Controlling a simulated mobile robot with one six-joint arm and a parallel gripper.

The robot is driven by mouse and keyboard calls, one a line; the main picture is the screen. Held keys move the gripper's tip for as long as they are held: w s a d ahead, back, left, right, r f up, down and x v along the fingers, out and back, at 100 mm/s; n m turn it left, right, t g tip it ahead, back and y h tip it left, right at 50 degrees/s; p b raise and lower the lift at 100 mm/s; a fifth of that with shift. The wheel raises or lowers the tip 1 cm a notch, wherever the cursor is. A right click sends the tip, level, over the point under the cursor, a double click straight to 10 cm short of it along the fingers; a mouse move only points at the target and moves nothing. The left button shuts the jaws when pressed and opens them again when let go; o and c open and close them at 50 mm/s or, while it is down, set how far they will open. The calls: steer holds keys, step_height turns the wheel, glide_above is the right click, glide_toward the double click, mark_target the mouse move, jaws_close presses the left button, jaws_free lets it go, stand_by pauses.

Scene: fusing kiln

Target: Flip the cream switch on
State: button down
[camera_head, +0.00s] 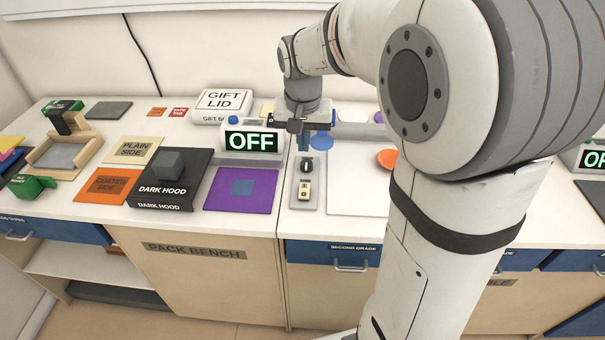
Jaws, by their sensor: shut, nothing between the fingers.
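The small cream switch (303,190) sits on a narrow grey plate (312,202) at the front of the bench, left of my arm. A small dark round part (305,166) is just behind it on the same plate. My gripper (304,146) points down above the plate's far end. It is shut and empty, behind the cream switch in the picture and apart from it. A display box (250,141) left of my gripper reads OFF in green. The exact tilt of the switch is too small to tell.
A purple mat (262,181) and dark hood block (160,195) lie left of the plate. A white board (345,195) with a grey rim is to the right, partly hidden by my arm. A gift lid box (222,103) stands behind. Blue discs are near my gripper.

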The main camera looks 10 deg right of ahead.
mark_target(304, 186)
steer(key=f, duration=0.4)
steer(key=w+f, duration=0.1)
steer(key=f, duration=0.4)
steer(key=w+f, duration=0.1)
steer(key=f, duration=0.4)
steer(key=shift+d, duration=0.35)
steer(key=shift+p, duration=0.3)
